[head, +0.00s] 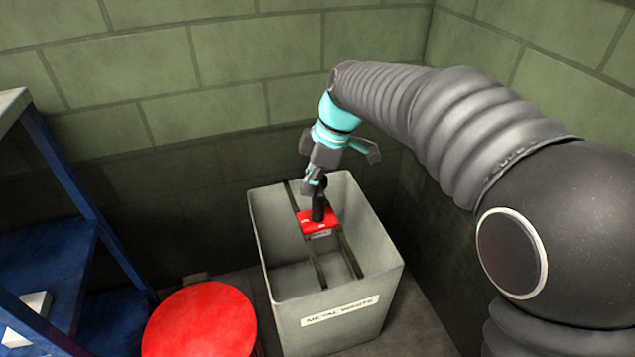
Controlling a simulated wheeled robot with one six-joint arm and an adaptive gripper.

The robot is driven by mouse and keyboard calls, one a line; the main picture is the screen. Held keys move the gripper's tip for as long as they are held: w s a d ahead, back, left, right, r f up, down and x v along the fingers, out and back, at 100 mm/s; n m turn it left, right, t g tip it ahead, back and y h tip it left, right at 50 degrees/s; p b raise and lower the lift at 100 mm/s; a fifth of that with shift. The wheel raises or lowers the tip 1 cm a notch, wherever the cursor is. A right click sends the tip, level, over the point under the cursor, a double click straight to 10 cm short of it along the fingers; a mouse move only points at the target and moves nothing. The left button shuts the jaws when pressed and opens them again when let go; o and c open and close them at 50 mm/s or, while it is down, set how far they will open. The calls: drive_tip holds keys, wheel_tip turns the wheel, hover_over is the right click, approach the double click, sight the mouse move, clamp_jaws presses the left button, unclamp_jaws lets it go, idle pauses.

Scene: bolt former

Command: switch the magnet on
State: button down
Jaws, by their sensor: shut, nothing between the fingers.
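The magnet appears to be the red block (320,223) with a black upright handle or lever (318,206), set on dark rails across the grey metal waste bin (355,318). My gripper (314,190) is shut and empty, pointing down over the bin at the top of the black handle. It overlaps the handle in the picture, and I cannot tell whether they touch. The switch position cannot be read at this size. The inside bottom of the bin is partly hidden.
A red round stool top (200,322) stands left of the bin. A blue shelf (75,185) is at the far left with a pale box (27,318) on it. Green block walls close in behind and to the right. Some floor shows around the bin.

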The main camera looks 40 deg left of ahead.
drive_tip(key=shift+w+a+p, duration=0.4)
drive_tip(key=shift+w+p, duration=0.05)
drive_tip(key=shift+w, duration=0.35)
drive_tip(key=s+a+p, duration=0.1)
drive_tip(key=s+a, duration=0.2)
drive_tip(key=v, duration=1)
drive_tip(key=shift+d, duration=0.15)
